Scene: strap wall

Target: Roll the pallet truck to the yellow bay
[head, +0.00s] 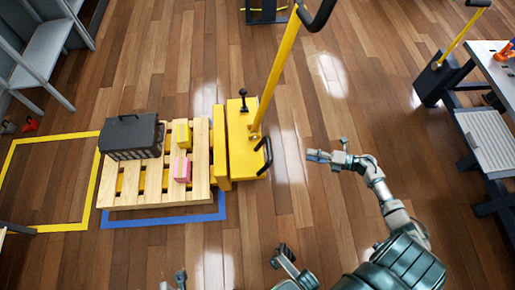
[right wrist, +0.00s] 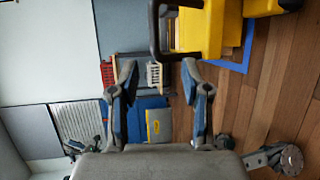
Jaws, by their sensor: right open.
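The yellow pallet truck (head: 244,150) stands in the middle of the head view, its tall yellow handle (head: 280,70) leaning up to a black grip. Its forks are under a wooden pallet (head: 135,182), which lies over the blue floor outline (head: 165,221). The yellow bay (head: 92,185) is the outline left of the pallet. My left gripper (head: 232,270) is open at the bottom edge, partly cut off.
Grey shelving (head: 45,50) stands at the upper left. A workbench (head: 488,138) and another yellow-handled item (head: 432,82) stand at the right. Wooden floor is clear right of the truck.

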